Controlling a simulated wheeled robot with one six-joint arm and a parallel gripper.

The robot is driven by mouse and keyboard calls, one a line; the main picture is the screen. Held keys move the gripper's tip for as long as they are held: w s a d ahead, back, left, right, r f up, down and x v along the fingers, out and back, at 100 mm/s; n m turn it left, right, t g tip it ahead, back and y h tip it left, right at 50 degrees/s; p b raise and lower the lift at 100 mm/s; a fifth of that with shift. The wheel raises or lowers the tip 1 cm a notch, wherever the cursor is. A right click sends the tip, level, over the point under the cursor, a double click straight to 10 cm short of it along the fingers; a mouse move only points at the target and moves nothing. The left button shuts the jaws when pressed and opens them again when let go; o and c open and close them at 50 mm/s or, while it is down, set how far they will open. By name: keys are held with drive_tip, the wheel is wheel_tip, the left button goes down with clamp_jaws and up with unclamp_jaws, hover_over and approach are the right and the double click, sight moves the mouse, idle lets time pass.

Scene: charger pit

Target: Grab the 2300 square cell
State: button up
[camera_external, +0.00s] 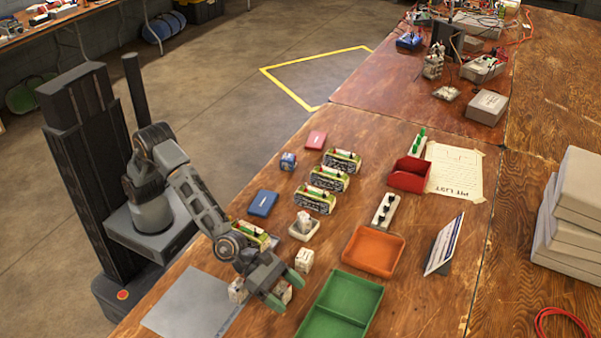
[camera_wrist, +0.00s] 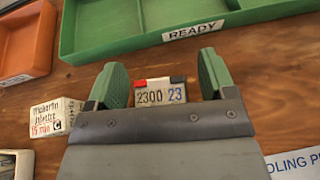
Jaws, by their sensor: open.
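The 2300 square cell (camera_wrist: 161,92) is a pale block with a red and a black corner on top, marked "2300 23". In the wrist view it sits on the wooden bench between the green fingertips of my gripper (camera_wrist: 160,76). The jaws are open, with a gap on each side of the cell; its near part is hidden by the gripper body. In the outside view my gripper (camera_external: 282,288) is low over the bench, and only a bit of the pale cell (camera_external: 285,294) shows between the fingers.
A white block marked "15 min C" (camera_wrist: 57,117) stands close on the left. The green tray labelled READY (camera_wrist: 140,42) is just beyond. An orange tray (camera_wrist: 24,40) is at the upper left.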

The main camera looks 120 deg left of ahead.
drive_tip(key=shift+w+f, duration=0.1)
drive_tip(key=shift+w, duration=0.1)
drive_tip(key=shift+c, duration=0.2)
drive_tip(key=c, duration=1)
